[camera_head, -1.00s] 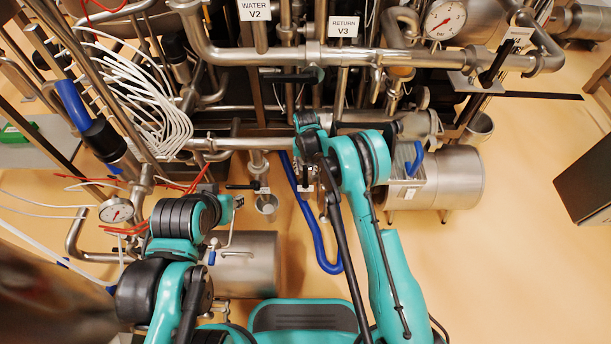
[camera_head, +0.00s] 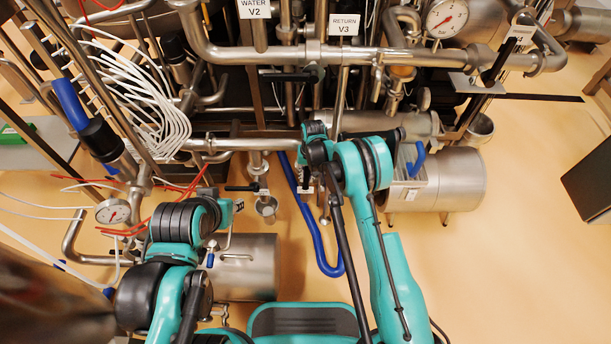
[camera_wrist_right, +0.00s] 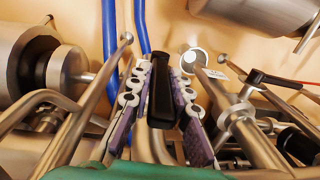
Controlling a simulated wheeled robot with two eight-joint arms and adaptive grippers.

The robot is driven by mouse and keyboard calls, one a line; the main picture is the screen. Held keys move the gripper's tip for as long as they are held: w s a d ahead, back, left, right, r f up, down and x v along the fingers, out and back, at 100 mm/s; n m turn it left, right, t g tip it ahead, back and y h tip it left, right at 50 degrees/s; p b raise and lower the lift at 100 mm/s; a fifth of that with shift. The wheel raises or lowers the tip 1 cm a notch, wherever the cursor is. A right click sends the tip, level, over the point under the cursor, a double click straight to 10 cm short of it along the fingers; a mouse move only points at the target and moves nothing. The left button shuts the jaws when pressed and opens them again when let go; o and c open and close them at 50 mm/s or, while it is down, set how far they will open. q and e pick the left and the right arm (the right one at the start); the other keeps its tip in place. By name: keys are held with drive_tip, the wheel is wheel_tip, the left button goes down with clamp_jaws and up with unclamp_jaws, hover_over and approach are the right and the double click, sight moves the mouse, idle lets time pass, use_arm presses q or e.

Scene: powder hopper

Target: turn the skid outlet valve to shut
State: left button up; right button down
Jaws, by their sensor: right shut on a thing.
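The handle lies lengthwise between the fingers. I read it as the skid outlet valve's handle, but no label on it is readable here. In the head view, my right arm's teal wrist (camera_head: 315,131) is low among the pipes in the middle, and it hides most of the gripper and valve. My left arm (camera_head: 185,222) is folded at the lower left; its fingers do not show.
A blue hose (camera_head: 319,238) hangs just beside the right arm. A steel motor-like cylinder (camera_head: 455,180) stands to its right. Another black-handled valve (camera_head: 243,187) is to the left. Pipes labelled WATER V2 (camera_head: 254,10) and RETURN V3 (camera_head: 343,26) run above.

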drive_tip(key=shift+d+f+y, duration=0.1)
drive_tip(key=shift+d+y, duration=0.55)
drive_tip(key=shift+y, duration=0.35)
drive_tip(key=c, duration=1.4)
unclamp_jaws()
drive_tip(key=v, duration=1.2)
